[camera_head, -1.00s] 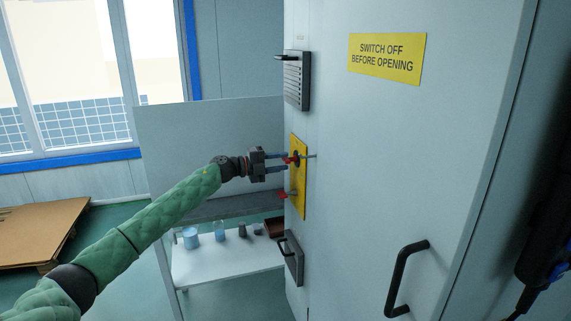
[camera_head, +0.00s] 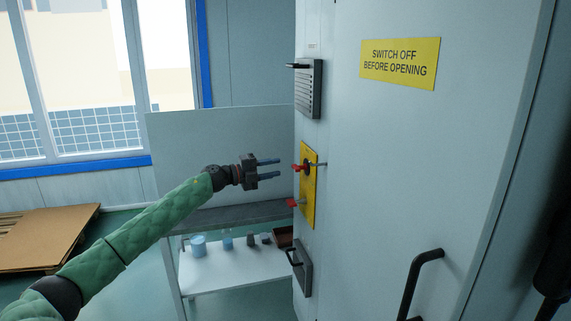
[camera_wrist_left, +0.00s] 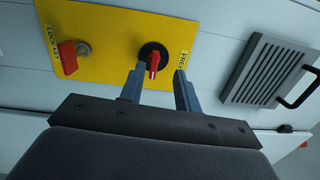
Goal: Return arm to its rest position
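My left gripper (camera_head: 268,169) is open and empty, a short way left of the yellow switch plate (camera_head: 309,188) on the side of the cabinet. In the left wrist view its two fingertips (camera_wrist_left: 156,82) appear on either side below a red rotary handle (camera_wrist_left: 152,63) on a black round base, near the label "FREE". The red handle also shows in the head view (camera_head: 299,167), apart from the fingers. A second red key-like handle (camera_wrist_left: 68,58) sits by the label "LOCK KEY". My left arm (camera_head: 140,225) reaches in from the lower left. My right gripper is not in view.
The cabinet (camera_head: 390,150) with a yellow warning sign (camera_head: 400,62) and black door handle (camera_head: 415,280) fills the right. A vent grille (camera_head: 308,88) is above the plate. A low shelf (camera_head: 235,270) with small containers stands below. A pallet (camera_head: 45,238) lies far left.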

